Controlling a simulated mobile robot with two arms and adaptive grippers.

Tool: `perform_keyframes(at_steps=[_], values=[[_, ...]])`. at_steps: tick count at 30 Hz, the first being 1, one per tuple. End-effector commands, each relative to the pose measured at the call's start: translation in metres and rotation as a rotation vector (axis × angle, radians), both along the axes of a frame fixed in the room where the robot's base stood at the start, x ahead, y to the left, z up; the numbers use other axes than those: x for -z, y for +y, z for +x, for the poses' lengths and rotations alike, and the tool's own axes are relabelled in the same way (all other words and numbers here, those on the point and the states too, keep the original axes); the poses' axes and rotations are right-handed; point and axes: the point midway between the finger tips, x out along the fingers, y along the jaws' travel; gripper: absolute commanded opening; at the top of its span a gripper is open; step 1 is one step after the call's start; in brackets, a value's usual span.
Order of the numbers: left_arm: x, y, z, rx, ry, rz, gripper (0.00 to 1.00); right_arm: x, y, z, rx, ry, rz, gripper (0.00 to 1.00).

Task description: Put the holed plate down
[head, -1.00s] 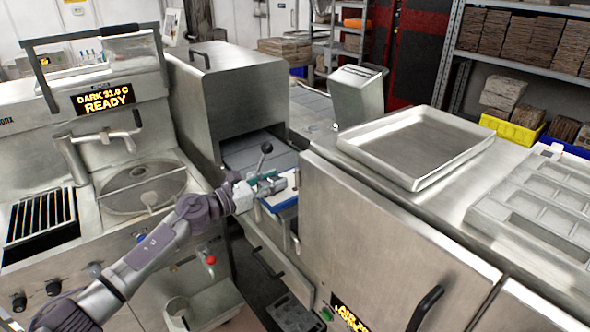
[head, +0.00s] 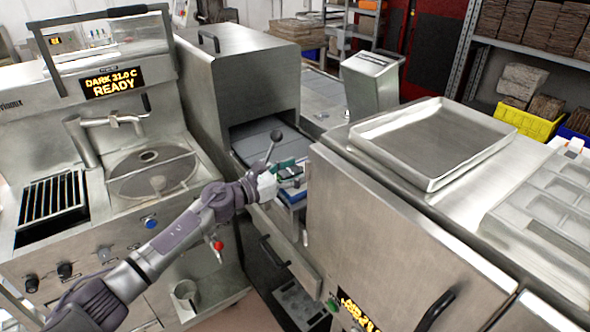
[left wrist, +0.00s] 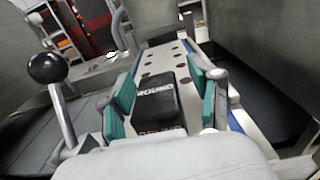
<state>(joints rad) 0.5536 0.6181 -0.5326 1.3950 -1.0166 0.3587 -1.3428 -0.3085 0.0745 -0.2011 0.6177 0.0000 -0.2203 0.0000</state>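The holed plate (left wrist: 166,59) is a pale, flat plate with several dark round holes in the left wrist view. A black block (left wrist: 163,100) marked "ROUND" sits on its near end. My left gripper (left wrist: 162,96) has its teal-padded fingers on either side of this block, with a visible gap at each side, so it looks open. In the head view my left gripper (head: 286,175) is low over a blue-edged support at the mouth of the steel hooded machine. The plate is mostly hidden there. My right gripper is not in view.
A lever with a black ball knob (left wrist: 48,68) stands close left of the gripper; it also shows in the head view (head: 275,135). The steel hood (head: 240,70) rises behind. A steel cabinet (head: 390,230) with a shallow tray (head: 432,142) is close on the right.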

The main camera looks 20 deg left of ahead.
Motion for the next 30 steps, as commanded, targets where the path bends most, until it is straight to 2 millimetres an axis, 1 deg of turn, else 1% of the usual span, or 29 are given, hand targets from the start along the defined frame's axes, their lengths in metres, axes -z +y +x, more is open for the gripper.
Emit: perform_keyframes(at_steps=[2, 7, 11, 17, 21, 24, 27, 30], values=[[-0.001, 0.0, 0.0, 0.0, -0.001, -0.001, 0.64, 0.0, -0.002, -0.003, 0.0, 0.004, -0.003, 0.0], [-0.001, 0.001, 0.0, 0.0, -0.002, 0.0, 0.64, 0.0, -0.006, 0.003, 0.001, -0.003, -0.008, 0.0], [0.001, 0.008, -0.008, -0.002, -0.003, 0.002, 0.64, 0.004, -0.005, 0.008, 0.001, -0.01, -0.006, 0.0], [0.005, 0.032, -0.039, -0.002, -0.002, 0.004, 0.64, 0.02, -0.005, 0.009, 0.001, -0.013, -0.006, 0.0], [0.005, 0.05, -0.062, -0.002, -0.002, 0.004, 0.64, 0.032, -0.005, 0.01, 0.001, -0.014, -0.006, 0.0], [0.004, 0.06, -0.077, 0.0, 0.0, 0.002, 0.64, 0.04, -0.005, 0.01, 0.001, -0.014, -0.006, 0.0], [0.002, 0.068, -0.086, -0.002, -0.002, 0.0, 0.64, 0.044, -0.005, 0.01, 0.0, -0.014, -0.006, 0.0], [0.0, 0.072, -0.092, 0.0, -0.003, -0.001, 0.64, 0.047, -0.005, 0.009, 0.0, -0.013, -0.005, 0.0]])
